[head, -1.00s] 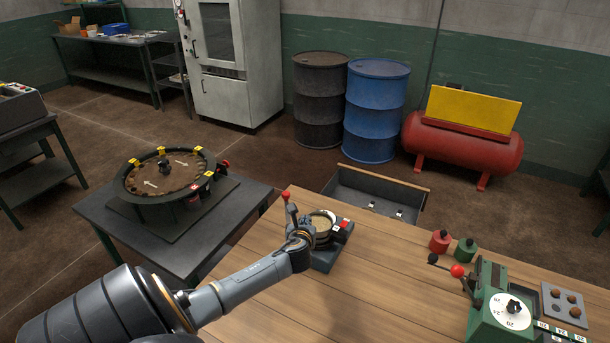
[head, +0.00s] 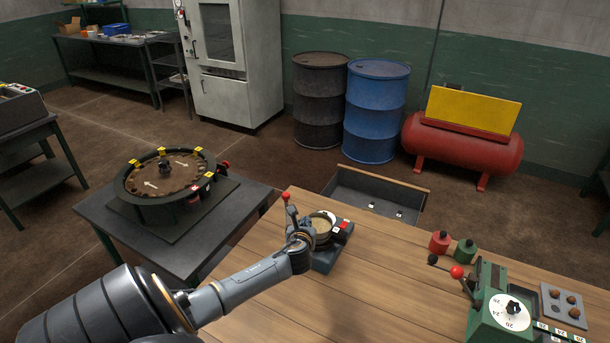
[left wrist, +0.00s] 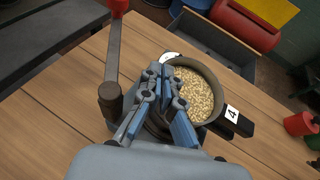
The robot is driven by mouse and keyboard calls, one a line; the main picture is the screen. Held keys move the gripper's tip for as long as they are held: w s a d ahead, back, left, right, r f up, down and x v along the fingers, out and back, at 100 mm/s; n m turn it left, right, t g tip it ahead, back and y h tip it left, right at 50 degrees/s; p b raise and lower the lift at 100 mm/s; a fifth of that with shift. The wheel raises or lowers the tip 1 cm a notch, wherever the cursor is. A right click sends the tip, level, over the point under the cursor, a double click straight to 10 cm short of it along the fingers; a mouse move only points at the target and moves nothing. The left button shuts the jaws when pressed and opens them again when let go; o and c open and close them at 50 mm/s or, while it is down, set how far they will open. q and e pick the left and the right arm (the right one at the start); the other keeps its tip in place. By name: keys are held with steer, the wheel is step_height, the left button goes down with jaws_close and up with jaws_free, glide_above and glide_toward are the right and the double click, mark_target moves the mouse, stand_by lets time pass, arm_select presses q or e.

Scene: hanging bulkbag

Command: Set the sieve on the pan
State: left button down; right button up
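My right gripper is not in view.
A red-knobbed lever (head: 287,205) rises just left of the vessel. A black block labelled 4 (left wrist: 232,115) juts from its right. A green dial machine (head: 503,308) and red and green weights (head: 440,241) stand right. The middle tabletop is clear.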

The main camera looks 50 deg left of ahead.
arm_select(q)
steer(key=shift+f, duration=0.4)
steer(key=c, duration=1.8)
jaws_free()
steer(key=shift+s+d+r+p, duration=0.3)
steer(key=shift+s+r+p, duration=0.05)
steer(key=shift+p, duration=0.1)
steer(key=p+v, duration=0.5)
steer(key=v, duration=0.5)
steer(key=shift+p, duration=0.3)
steer(key=shift+f, duration=0.15)
